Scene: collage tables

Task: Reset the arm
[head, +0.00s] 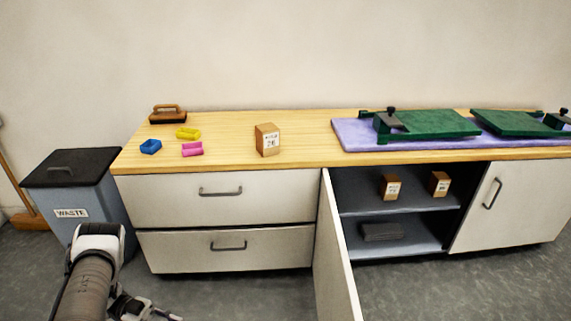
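My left arm comes in at the lower left, in front of the drawers and beside the waste bin. My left gripper (150,311) is at the bottom edge, pointing right and low near the floor. It is partly cut off by the frame, so I cannot tell whether it is open or shut. No object shows in the visible part. My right arm and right gripper are not in view.
A cabinet door (336,253) stands open toward me. The waste bin (75,185) stands left. Both drawers are shut.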

